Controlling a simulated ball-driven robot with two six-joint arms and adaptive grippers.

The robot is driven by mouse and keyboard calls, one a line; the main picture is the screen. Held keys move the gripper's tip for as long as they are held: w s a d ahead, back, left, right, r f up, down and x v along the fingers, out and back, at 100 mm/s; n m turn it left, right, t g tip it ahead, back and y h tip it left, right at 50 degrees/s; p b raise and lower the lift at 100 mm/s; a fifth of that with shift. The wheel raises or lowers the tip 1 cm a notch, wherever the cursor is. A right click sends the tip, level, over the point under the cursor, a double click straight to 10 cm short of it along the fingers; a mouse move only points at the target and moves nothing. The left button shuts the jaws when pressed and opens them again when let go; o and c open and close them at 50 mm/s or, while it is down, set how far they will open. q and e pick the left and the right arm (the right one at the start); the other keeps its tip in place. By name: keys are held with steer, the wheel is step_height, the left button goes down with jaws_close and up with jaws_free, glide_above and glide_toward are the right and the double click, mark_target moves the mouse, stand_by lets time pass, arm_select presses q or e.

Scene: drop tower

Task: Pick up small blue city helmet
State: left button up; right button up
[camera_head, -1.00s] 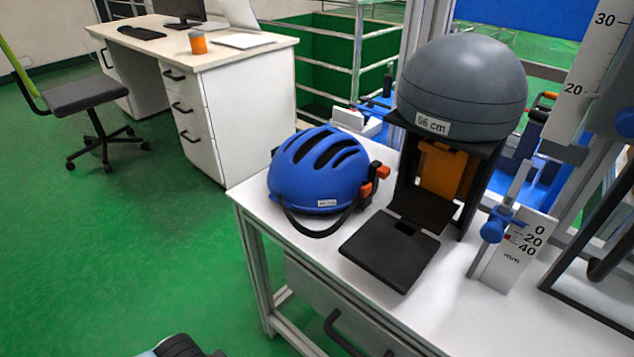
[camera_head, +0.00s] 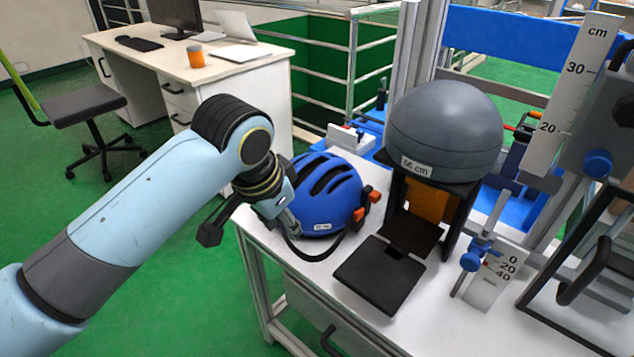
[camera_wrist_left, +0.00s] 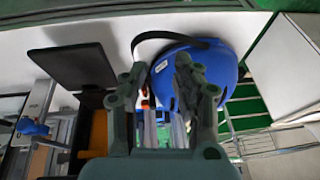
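The small blue city helmet (camera_head: 325,205) sits on the white table, with dark vents, a small white label, a dark strap and orange clips on its right side. It also shows in the left wrist view (camera_wrist_left: 218,62), partly hidden behind my fingers. My left gripper (camera_head: 285,222) is at the helmet's left side, overlapping its edge; I cannot tell whether it touches. In the left wrist view my left gripper (camera_wrist_left: 160,85) has its two fingers apart, with nothing clearly held between them and part of the helmet beyond them. My right gripper is not in view.
A grey ball-shaped headform (camera_head: 445,130) marked 56 cm stands on a black stand right of the helmet. A black plate (camera_head: 380,275) lies before it. A measuring scale (camera_head: 570,90) and metal frame stand at right. The table (camera_head: 310,265) edge is beneath my gripper.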

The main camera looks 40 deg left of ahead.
arm_select(q)
glide_toward(326, 165)
steer(key=f, duration=0.1)
steer(key=w+f, duration=0.1)
steer(key=f, duration=0.1)
steer(key=shift+a+f+t+b, duration=0.1)
steer(key=shift+f+t+b, duration=0.2)
steer(key=shift+b, duration=0.1)
steer(key=b+x, duration=0.1)
steer(key=x, duration=0.4)
steer(key=shift+f, duration=0.35)
steer(key=shift+c, duration=0.4)
jaws_close()
steer(key=shift+r, duration=0.1)
